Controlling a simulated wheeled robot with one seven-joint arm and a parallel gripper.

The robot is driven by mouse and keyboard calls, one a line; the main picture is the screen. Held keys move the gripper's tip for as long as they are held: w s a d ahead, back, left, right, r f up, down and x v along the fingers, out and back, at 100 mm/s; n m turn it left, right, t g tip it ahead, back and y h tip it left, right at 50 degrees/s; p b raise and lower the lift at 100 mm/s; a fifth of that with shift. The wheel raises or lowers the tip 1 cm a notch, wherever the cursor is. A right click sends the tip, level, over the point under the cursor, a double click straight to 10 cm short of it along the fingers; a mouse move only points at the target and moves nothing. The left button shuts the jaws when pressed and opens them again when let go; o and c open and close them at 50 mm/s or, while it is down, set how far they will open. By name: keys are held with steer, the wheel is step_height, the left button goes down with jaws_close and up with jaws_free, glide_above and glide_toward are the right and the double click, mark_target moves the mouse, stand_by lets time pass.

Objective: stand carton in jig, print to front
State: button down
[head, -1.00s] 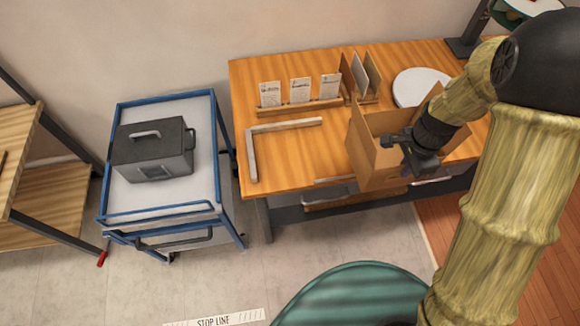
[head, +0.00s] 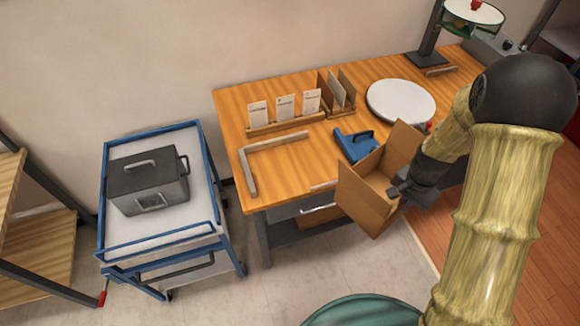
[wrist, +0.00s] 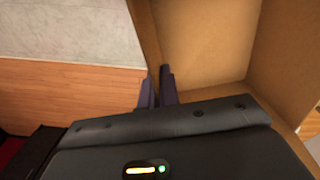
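The carton (head: 365,193) is an open brown cardboard box, held tilted at the table's front edge with its open side facing up and right. My gripper (head: 399,190) is shut on one of its walls. In the wrist view the two dark fingers (wrist: 158,88) pinch the wall of the carton (wrist: 205,40), and its empty inside shows. No print shows on the visible faces. The jig, a pale L-shaped bracket (head: 248,170), lies empty on the wooden table, left of the carton and apart from it.
A blue tool (head: 354,145) sits on the table just behind the carton. A white round plate (head: 401,101), a card rack (head: 286,124) and a wooden sorter (head: 338,95) stand further back. A blue cart (head: 185,215) with a grey metal box (head: 148,180) stands left of the table.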

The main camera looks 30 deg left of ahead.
steer(key=w+d+f+n+b, duration=0.1)
steer(key=d+f+n, duration=0.3)
steer(key=d, duration=0.6)
step_height(320, 180, down, 3)
steer(key=shift+w+r, duration=0.1)
steer(key=shift+w, duration=0.25)
